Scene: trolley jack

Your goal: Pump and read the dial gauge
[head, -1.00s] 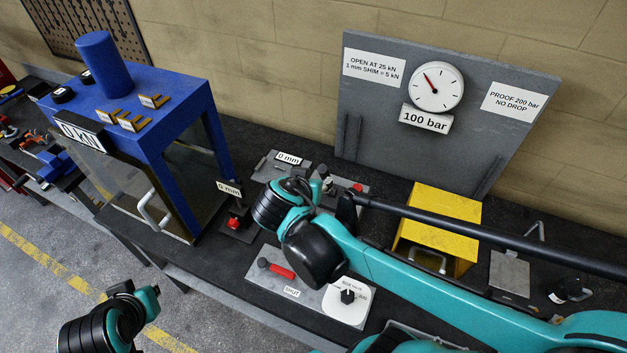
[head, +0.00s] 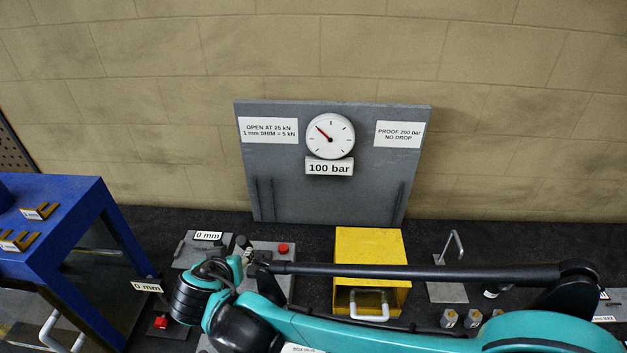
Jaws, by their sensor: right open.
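The round white dial gauge (head: 330,137) is mounted on a grey upright board (head: 285,185). Its red needle points up and to the left. A sign under it reads "100 bar" (head: 329,167). A long dark bar (head: 420,271) runs across the picture in front of the yellow box. My right gripper (head: 248,262) is small in view near the bar's left end and is open. Whether the bar lies between its fingers I cannot tell. My teal right arm hides much of the bench below. My left gripper is not in view.
A blue frame press (head: 60,215) stands at the left. A yellow box (head: 368,243) with a pale handle (head: 369,306) stands below the board. A grey plate with a bent rod (head: 446,291) is to its right. A red button (head: 283,248) sits behind my gripper.

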